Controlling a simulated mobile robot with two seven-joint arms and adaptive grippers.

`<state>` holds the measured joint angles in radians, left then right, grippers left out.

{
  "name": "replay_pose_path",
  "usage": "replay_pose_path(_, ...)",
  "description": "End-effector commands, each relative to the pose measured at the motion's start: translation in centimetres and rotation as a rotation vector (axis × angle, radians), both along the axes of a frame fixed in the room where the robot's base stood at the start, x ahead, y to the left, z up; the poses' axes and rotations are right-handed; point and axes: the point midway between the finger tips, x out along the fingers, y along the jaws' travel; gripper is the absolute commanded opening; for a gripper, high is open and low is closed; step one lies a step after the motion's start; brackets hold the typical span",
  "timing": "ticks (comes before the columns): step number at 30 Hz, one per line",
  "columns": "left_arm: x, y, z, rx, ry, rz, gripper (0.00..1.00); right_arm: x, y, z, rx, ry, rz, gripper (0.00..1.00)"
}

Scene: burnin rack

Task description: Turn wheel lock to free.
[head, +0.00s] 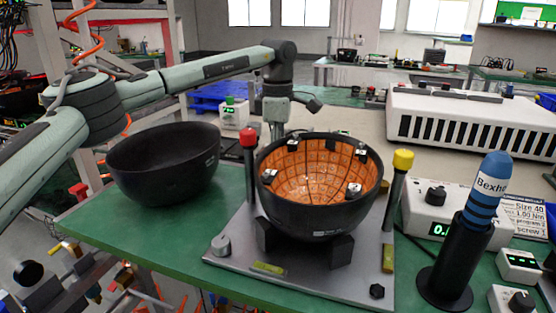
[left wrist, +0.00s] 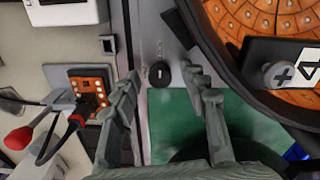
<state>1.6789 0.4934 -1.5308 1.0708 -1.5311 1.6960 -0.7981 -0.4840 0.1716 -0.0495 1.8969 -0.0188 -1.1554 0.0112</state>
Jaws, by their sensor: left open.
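A small round black knob with a pale slot mark (left wrist: 160,74) sits on a light grey plate in the left wrist view. It may be the wheel lock; I see no readable label on it. My left gripper (left wrist: 160,70) is open, with one finger on each side of the knob in the picture. I cannot tell whether the fingers touch it or are above it. In the head view my left gripper (head: 276,128) points down behind the black bowl with orange tiles inside (head: 318,225), which hides its fingertips and the knob. My right gripper is not in view.
The bowl stands on a grey plate (head: 225,262) between a red-topped post (head: 249,150) and a yellow-topped post (head: 402,162). An empty black bowl (head: 165,165) is at left. A blue-topped cylinder (head: 487,190) and control boxes (head: 425,215) stand at right on the green bench.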

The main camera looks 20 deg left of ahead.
Motion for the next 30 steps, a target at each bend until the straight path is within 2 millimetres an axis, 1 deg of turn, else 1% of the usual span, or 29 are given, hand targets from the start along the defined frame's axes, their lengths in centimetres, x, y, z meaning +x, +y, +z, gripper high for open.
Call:
replay_pose_path(7,0.00,0.01,-0.16,0.000,0.000,0.000,0.44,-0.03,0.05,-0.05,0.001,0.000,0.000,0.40)
replay_pose_path(8,0.00,0.01,-0.16,0.000,0.000,0.000,0.43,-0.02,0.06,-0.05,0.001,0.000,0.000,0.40)
replay_pose_path(18,-0.02,0.00,-0.14,0.000,0.001,0.000,0.01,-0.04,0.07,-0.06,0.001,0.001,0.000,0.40)
replay_pose_path(26,-0.03,-0.02,-0.10,0.000,0.001,0.012,0.00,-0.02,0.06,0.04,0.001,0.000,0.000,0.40)
replay_pose_path(30,-0.02,-0.02,-0.06,0.000,0.002,0.054,0.00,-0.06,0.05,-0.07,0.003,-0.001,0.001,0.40)
